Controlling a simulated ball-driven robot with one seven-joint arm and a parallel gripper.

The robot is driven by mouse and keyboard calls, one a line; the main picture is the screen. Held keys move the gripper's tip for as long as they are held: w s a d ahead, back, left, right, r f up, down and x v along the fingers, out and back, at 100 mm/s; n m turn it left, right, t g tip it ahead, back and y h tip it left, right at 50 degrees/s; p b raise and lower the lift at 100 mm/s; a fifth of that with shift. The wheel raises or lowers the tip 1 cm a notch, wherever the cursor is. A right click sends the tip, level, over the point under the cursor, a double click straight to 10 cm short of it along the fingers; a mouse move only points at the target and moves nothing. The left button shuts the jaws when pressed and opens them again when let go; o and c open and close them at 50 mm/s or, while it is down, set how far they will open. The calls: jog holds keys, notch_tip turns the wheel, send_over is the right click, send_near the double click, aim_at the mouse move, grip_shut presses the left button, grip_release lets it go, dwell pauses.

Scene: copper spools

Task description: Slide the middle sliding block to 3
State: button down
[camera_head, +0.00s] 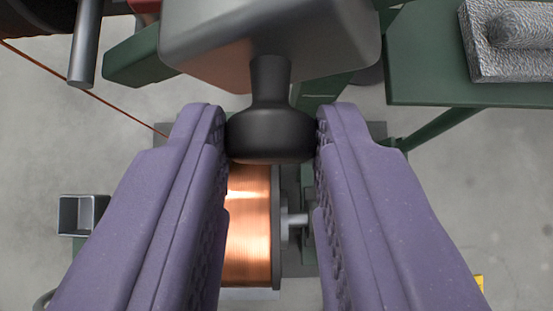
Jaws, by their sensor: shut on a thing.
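The sliding block (272,40) is a grey metal block at the top centre of the camera view. A black knob (270,133) on a short stem sticks out from it toward me. My gripper (271,128) has its two purple fingers on either side of the knob, and both fingertips touch it. It is shut on the knob. The block's upper part is cut off by the picture's edge. No scale or number 3 is in view, and I cannot tell from this view which block of a row it is.
A copper spool (249,225) sits below, between the fingers. A copper wire (85,90) runs at the left, near a grey rod (85,45). A green frame plate (470,60) with a rough grey metal piece (508,38) is at the upper right. Grey floor shows around.

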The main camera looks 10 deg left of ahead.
jog(key=shift+s+a+f, duration=0.15)
jog(key=shift+s+f, duration=0.05)
jog(key=c, duration=0.9)
grip_release()
jog(key=shift+a, duration=0.1)
jog(key=shift+o, duration=0.2)
jog(key=shift+w, duration=0.1)
jog(key=shift+s+r+p, duration=0.2)
jog(key=shift+r+p, duration=0.1)
jog(key=shift+r, duration=0.05)
jog(key=p+v, duration=0.3)
jog(key=v, duration=0.4)
jog(key=shift+s+f, duration=0.15)
